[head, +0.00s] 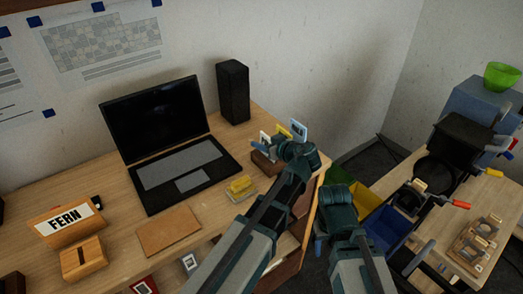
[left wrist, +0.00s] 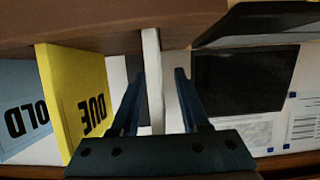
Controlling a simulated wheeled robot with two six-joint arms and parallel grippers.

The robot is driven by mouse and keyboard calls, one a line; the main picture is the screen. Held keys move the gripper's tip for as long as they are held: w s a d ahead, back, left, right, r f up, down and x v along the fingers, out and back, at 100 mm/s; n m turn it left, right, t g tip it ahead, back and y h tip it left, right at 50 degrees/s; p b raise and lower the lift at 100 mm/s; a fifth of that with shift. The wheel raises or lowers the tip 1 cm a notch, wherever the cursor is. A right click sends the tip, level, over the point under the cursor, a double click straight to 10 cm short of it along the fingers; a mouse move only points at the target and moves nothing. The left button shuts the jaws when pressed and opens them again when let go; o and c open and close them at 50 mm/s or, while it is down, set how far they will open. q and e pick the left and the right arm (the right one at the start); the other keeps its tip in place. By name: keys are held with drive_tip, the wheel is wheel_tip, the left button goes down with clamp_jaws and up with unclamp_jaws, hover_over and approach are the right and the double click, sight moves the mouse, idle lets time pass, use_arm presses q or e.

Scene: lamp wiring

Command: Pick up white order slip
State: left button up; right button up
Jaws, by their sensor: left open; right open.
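The white order slip (left wrist: 153,80) stands on edge between the two fingers of my left gripper (left wrist: 160,78) in the left wrist view. The fingers are open, with a gap visible to either side of it. In the head view, the white slip (head: 264,137) shows at the left end of a dark brown holder (head: 264,165), beside my left gripper (head: 272,148). A yellow slip marked DUE (left wrist: 78,95) and a blue slip marked OLD (left wrist: 22,108) stand to one side. My right gripper (head: 335,200) is empty off the table's right edge; its fingertips are hard to make out.
A laptop (head: 170,145), a black speaker (head: 233,92), a yellow block (head: 241,188) and a FERN sign box (head: 66,222) are on the wooden desk. A blue bin (head: 390,228) stands between the desk and a side table (head: 440,225) with tools.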

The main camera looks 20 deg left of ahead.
use_arm(q)
drive_tip(key=shift+s+d+r, duration=0.1)
drive_tip(key=shift+d, duration=0.1)
drive_tip(key=shift+c, duration=0.9)
clamp_jaws()
drive_tip(key=shift+a, duration=0.1)
drive_tip(key=shift+r, duration=0.1)
